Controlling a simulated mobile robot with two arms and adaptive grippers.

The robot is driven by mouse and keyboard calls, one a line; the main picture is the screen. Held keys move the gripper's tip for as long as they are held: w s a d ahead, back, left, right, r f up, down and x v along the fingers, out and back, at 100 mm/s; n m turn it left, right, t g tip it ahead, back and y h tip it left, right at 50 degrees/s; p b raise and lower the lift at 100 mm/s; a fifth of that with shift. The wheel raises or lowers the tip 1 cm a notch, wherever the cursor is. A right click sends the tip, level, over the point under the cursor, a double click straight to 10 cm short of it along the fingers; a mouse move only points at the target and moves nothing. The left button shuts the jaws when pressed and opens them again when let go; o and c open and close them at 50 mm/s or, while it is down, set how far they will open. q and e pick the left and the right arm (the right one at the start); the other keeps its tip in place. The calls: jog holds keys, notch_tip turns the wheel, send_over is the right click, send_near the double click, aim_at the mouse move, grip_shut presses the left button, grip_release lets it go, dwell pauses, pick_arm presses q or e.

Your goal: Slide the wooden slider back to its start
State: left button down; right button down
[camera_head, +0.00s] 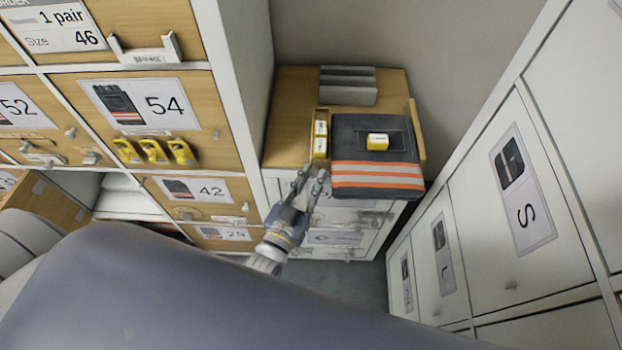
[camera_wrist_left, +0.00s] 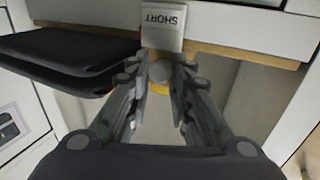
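My left gripper (camera_head: 308,182) is at the front edge of a low cabinet, just in front of a narrow wooden channel (camera_head: 311,148) holding yellow-and-white blocks (camera_head: 320,138). I cannot tell if the fingers touch the knob. I cannot tell for sure which wooden part is the slider; a wooden strip (camera_head: 417,130) also stands at the cabinet's right side. My right gripper is not seen.
Dark folded workwear with orange stripes (camera_head: 377,178) lies right of the channel, overhanging the front, with a yellow box (camera_head: 377,141) on it. A grey block (camera_head: 347,86) is behind. Tall lockers (camera_head: 510,215) stand right and numbered drawers (camera_head: 150,105) left.

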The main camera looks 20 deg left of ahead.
pick_arm(q)
jog(key=s+a+p, duration=0.2)
jog(key=s+a, duration=0.1)
jog(key=a, duration=0.8)
jog(key=shift+s+a, duration=0.15)
jog(key=shift+a, duration=0.2)
jog(key=c, duration=1.7)
grip_release()
jog(key=shift+o, duration=1.3)
jog(key=shift+s+a, duration=0.1)
jog(key=shift+a, duration=0.1)
jog(key=shift+s+d, duration=0.1)
jog(key=s+a, duration=0.1)
jog(key=s, duration=1)
jog(key=shift+s+a, duration=0.25)
jog(key=shift+s, duration=0.15)
